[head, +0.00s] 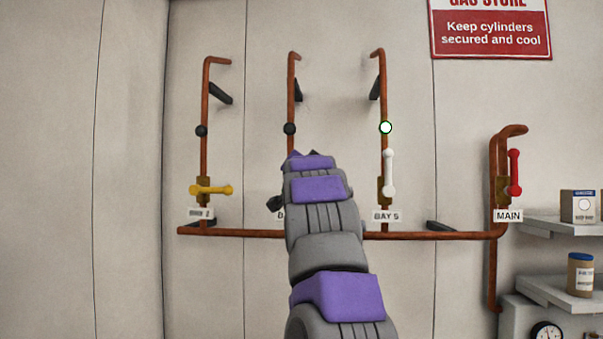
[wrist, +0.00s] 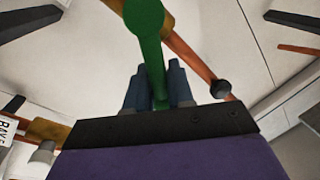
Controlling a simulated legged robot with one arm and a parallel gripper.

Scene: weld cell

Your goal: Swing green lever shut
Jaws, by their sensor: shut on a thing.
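The green lever (wrist: 147,30) shows in the wrist view, with its round end at the top over a brass valve body. Its handle runs down between my gripper's fingers (wrist: 156,84) and stands at an angle to the copper pipe (wrist: 190,55) behind it. My gripper is shut on the handle. In the head view my arm covers the green lever and my fingers, in front of the middle pipe (head: 291,85).
A yellow lever (head: 211,190) lies across the left pipe. A white lever (head: 389,174) stands upright at BAY 5, below a white disc ringed green (head: 385,128). A red lever (head: 514,173) stands at MAIN. Shelves (head: 560,228) are at right. A copper pipe (head: 420,236) runs along the bottom.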

